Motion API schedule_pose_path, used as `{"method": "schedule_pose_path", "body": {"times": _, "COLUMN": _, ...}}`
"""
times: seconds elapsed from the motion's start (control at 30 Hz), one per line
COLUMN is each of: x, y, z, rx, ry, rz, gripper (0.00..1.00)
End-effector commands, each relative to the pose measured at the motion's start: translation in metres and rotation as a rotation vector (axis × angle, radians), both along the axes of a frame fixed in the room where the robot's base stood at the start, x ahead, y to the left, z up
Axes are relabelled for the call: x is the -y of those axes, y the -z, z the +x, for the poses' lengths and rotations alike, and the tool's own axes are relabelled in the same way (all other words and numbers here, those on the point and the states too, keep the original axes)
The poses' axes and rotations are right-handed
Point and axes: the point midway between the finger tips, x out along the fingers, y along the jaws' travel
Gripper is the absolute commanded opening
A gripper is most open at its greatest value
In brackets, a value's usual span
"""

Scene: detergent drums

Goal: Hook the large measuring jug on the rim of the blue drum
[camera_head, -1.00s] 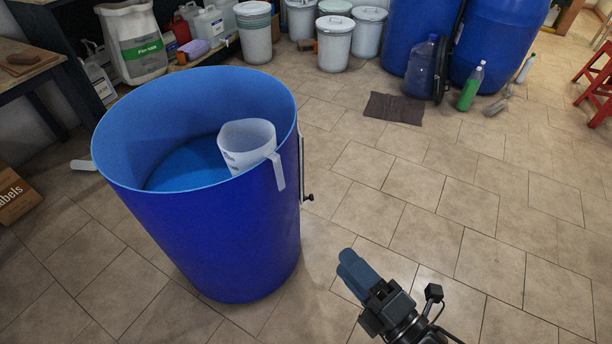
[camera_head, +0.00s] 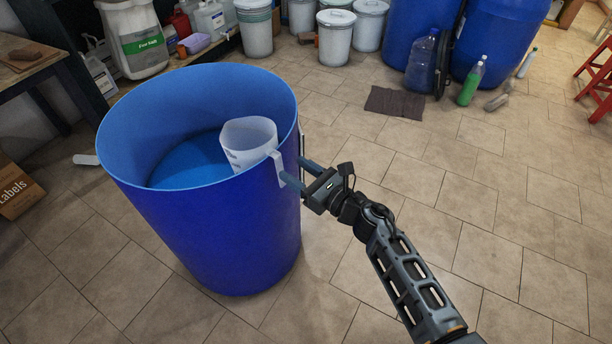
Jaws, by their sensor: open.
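The large blue drum (camera_head: 215,235) stands open-topped on the tiled floor, left of centre. The white measuring jug (camera_head: 246,140) is inside the drum against its right wall. Its handle (camera_head: 279,167) passes over the rim and hangs down outside, so the jug hangs on the rim. My gripper (camera_head: 297,173) is open at the drum's right side, with its fingers pointing left beside the handle. I cannot tell whether the fingers touch the handle. The lower part of the jug's handle is partly hidden by a finger.
Grey-white lidded buckets (camera_head: 335,40) and big blue barrels (camera_head: 497,45) stand at the back. A dark mat (camera_head: 395,103), a green bottle (camera_head: 471,84) and a red stool (camera_head: 598,85) are at the right rear. A cardboard box (camera_head: 17,193) is at left. The floor at right is clear.

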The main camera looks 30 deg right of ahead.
Motion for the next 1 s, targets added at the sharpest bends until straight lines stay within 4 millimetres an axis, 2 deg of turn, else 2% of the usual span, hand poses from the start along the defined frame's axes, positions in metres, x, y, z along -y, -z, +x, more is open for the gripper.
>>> {"method": "schedule_pose_path", "body": {"times": 0.1, "x": -0.005, "y": -0.001, "z": 0.019, "rx": 0.002, "ry": -0.001, "rz": 0.001, "gripper": 0.53}}
{"method": "schedule_pose_path", "body": {"times": 0.3, "x": -0.011, "y": -0.001, "z": 0.041, "rx": 0.001, "ry": -0.001, "rz": 0.002, "gripper": 0.53}}
{"method": "schedule_pose_path", "body": {"times": 0.5, "x": -0.014, "y": 0.000, "z": 0.049, "rx": -0.001, "ry": 0.001, "rz": 0.002, "gripper": 0.53}}
{"method": "schedule_pose_path", "body": {"times": 0.73, "x": -0.014, "y": 0.000, "z": 0.049, "rx": -0.001, "ry": 0.001, "rz": 0.002, "gripper": 0.53}}
{"method": "schedule_pose_path", "body": {"times": 1.0, "x": -0.014, "y": 0.000, "z": 0.049, "rx": -0.001, "ry": 0.001, "rz": 0.003, "gripper": 0.27}}
